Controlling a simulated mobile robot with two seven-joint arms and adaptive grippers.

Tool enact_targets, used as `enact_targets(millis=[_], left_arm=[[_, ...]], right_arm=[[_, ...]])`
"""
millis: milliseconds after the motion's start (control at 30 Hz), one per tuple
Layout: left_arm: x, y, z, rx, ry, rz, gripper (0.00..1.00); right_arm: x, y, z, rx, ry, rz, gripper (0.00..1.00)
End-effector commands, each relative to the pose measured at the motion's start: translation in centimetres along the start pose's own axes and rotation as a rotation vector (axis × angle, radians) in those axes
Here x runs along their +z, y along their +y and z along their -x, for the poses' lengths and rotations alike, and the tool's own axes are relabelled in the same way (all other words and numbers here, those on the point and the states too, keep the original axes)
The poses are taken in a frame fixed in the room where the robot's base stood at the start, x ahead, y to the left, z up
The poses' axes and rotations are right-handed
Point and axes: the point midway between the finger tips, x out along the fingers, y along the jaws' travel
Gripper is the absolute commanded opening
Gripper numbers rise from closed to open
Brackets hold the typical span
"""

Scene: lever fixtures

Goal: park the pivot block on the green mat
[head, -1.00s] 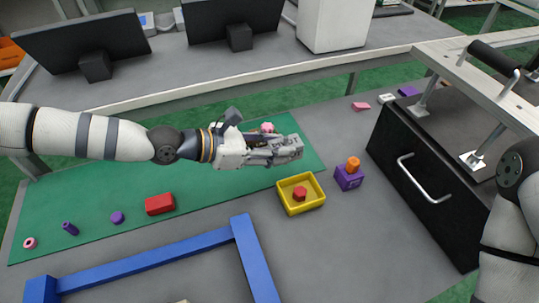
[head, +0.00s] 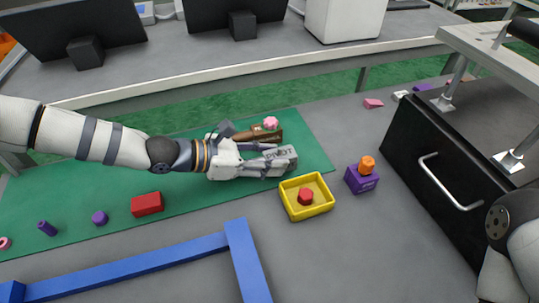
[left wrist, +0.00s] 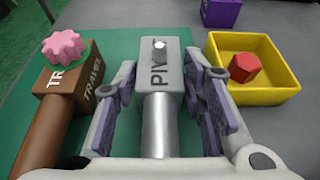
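The pivot block (head: 281,159) is grey, marked PIVOT, with a silver cylinder that points back toward my wrist. It is over the front right part of the green mat (head: 312,143); I cannot tell whether it touches the mat. My right gripper is not in view; only part of my right arm shows at the right edge.
A brown TRAVEL block (head: 252,134) with a pink gear (head: 270,123) lies just behind. A yellow tray (head: 323,208) with a red piece stands in front, right. A purple block (head: 362,180) with an orange piece stands beyond. A red block (head: 147,204) and blue frame (head: 246,262) are nearby.

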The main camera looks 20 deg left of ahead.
Motion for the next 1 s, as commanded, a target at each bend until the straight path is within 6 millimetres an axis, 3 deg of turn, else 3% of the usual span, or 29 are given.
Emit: enact_targets(millis=[400, 567, 800, 1000], left_arm=[[0.7, 0.1, 0.4, 0.001, -0.001, -0.003, 0.53], [0.7, 0.1, 3.6, 0.005, -0.002, -0.004, 0.53], [1.2, 0.2, 9.9, 0.006, -0.006, -0.007, 0.53], [0.7, 0.0, 12.1, 0.002, -0.003, -0.002, 0.53]], right_arm=[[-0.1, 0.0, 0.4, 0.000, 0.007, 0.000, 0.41], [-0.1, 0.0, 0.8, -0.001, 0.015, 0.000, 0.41], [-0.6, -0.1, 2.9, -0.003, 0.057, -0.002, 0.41], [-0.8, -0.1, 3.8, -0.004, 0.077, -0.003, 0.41]])
